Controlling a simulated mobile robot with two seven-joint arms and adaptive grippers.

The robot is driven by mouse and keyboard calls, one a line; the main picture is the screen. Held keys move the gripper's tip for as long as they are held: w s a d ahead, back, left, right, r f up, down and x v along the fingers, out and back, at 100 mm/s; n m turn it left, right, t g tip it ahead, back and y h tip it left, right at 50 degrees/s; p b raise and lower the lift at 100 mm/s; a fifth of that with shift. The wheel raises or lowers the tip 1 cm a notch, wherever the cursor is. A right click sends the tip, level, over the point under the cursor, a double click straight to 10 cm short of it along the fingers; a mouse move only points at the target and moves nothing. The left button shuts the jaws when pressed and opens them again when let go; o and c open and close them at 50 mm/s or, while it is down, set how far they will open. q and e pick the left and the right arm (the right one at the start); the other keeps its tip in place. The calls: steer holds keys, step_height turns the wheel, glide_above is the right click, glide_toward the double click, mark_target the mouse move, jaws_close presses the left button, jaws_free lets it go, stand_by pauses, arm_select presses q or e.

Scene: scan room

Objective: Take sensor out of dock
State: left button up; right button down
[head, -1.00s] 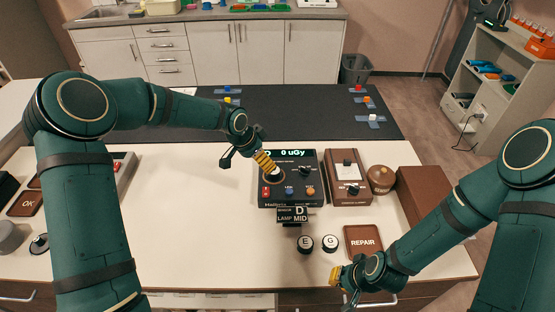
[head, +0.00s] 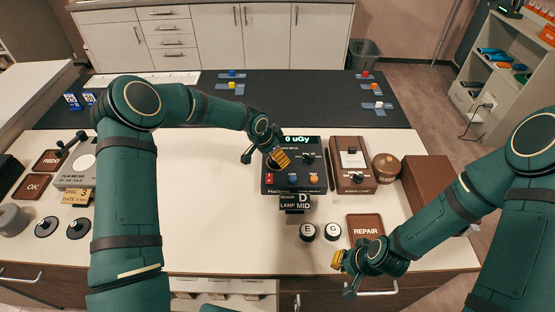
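The black meter (head: 311,172), with a "0 uGy" display and coloured buttons, stands on the white counter. A small plate (head: 302,202) at its front reads D and LAMP MID. No part is clearly recognisable as the dock. My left gripper (head: 280,157), with yellow-and-black fingers, is over the meter's left part and hides the round fitting there. I cannot tell whether it holds anything. My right gripper (head: 339,261) is low near the counter's front edge, apart from the pucks; its opening is unclear.
A brown box with a switch (head: 352,180), a brown round pot (head: 386,166) and a REPAIR plate (head: 365,228) stand right of the meter. A dark mat (head: 300,108) with small coloured blocks lies behind. The counter's middle left is clear.

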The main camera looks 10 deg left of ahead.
arm_select(q)
steer(key=shift+w+x, duration=0.1)
steer(key=shift+x, duration=0.8)
steer(key=shift+w+x, duration=0.15)
steer(key=shift+x, duration=0.75)
steer(key=shift+r, duration=0.1)
steer(key=c, duration=1.3)
